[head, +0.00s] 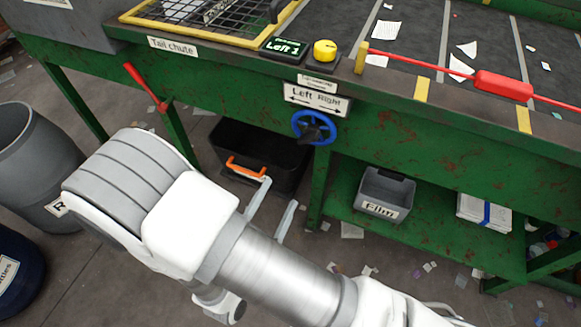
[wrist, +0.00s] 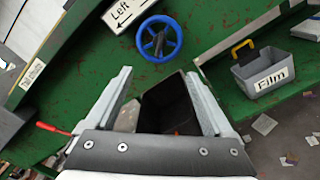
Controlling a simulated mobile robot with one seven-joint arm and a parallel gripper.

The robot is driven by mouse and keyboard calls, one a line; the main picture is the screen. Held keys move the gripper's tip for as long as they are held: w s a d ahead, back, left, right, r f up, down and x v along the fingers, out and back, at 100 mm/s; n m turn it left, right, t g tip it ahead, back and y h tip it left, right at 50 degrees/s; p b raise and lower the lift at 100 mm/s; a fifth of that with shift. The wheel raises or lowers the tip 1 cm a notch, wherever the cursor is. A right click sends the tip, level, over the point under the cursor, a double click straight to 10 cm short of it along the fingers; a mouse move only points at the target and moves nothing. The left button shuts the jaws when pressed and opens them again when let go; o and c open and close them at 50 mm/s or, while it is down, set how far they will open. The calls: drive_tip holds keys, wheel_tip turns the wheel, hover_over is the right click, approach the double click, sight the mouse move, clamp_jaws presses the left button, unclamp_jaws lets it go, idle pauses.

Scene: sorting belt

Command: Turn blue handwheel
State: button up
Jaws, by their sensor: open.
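The blue handwheel (head: 313,127) is mounted on the green front face of the sorting belt, just under the "Left Right" sign (head: 317,98). In the wrist view the handwheel (wrist: 159,39) shows whole, above and between my fingers. My gripper (head: 279,190) is open with nothing between its two pale fingers. It is apart from the handwheel, lower and to its left in the head view. In the wrist view my gripper (wrist: 160,80) has its fingers spread either side of a dark opening.
A black bin with an orange handle (head: 246,168) stands under the belt behind my gripper. A grey "Film" bin (head: 384,193) sits on the lower shelf. A red lever (head: 145,87) sticks out at left. A yellow knob (head: 325,50) and red bar (head: 503,86) are above.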

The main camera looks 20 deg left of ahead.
drive_tip(key=shift+o, duration=0.6)
drive_tip(key=shift+n, duration=1)
drive_tip(key=n+b, duration=0.1)
drive_tip(key=n, duration=1.3)
approach(307, 142)
drive_tip(key=w, duration=1)
drive_tip(key=shift+d, duration=0.4)
drive_tip(key=shift+s, duration=0.1)
drive_tip(key=c, duration=1.2)
drive_tip(key=shift+c, duration=0.2)
